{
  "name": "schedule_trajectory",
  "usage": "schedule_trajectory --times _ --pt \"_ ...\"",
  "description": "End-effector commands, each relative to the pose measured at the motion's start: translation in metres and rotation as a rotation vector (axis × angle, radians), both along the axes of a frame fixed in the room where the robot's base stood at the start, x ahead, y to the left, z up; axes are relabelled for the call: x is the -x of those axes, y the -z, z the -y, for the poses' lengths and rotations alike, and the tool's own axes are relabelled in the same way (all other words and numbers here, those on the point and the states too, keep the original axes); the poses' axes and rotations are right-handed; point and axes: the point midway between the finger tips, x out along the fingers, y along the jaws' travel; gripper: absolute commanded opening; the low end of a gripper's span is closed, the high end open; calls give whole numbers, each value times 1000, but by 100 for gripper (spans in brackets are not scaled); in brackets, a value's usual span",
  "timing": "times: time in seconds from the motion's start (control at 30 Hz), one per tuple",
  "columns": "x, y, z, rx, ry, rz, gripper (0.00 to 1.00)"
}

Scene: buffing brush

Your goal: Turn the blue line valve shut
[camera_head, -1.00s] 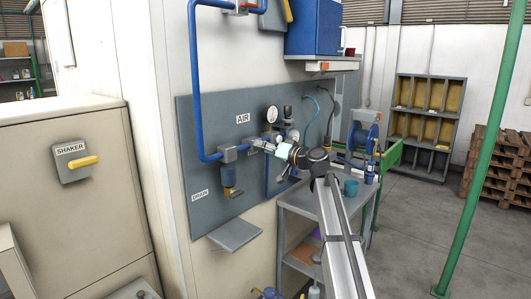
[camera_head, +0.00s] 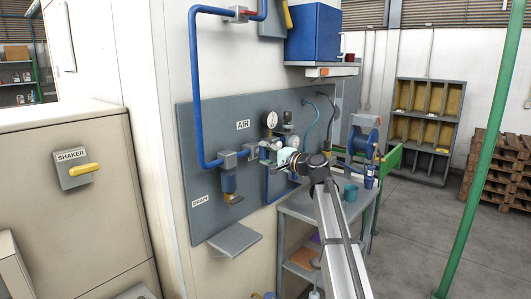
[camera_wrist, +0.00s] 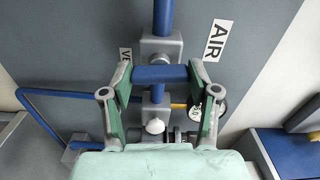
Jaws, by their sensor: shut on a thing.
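The blue line runs down and across the grey panel to a grey fitting (camera_head: 227,159) left of my gripper. In the wrist view, a blue bar (camera_wrist: 160,74), which looks like the valve's handle, lies between my gripper's (camera_wrist: 160,76) green-padded fingertips. The fingers are shut on it. A grey valve block (camera_wrist: 160,48) with a vertical blue pipe shows just beyond the bar. In the head view, my gripper (camera_head: 267,151) is at the panel below the AIR sign and hides most of the valve. The handle's exact angle cannot be told there.
A grey cart (camera_head: 318,212) stands below my arm, with a teal cup (camera_head: 350,192) on top. A green post (camera_head: 485,130) stands right.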

Motion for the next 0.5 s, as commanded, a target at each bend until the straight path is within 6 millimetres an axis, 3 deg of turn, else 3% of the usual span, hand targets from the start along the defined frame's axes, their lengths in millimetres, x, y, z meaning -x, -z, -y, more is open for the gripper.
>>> schedule_trajectory --times 0.5 --pt "-1 -2 0 -92 2 -89 26"
